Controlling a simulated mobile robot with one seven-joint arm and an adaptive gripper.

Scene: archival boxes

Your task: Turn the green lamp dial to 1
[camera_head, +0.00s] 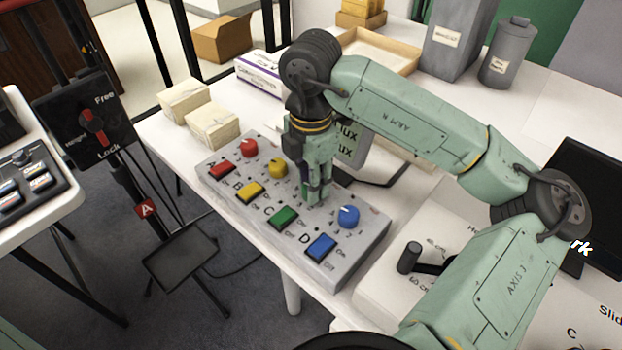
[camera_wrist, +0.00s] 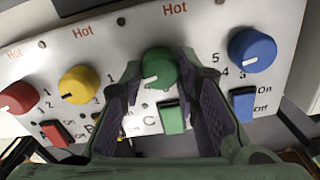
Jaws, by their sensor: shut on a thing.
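The green lamp dial (camera_wrist: 159,66) sits on the grey control panel (camera_head: 340,262), between the yellow and blue dials. In the wrist view my gripper (camera_wrist: 160,72) has one finger on each side of it and is shut on it. The dial's white mark points down and to the left in that view. The numbers around it are mostly hidden by the fingers. In the head view my gripper (camera_head: 314,192) points down onto the panel and hides the dial.
The panel also has a red dial (camera_head: 249,147), a yellow dial (camera_head: 278,168) and a blue dial (camera_head: 348,216). A row of coloured switches, including the green switch (camera_head: 283,217), runs along the front. Cream boxes (camera_head: 213,127) stand behind the panel.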

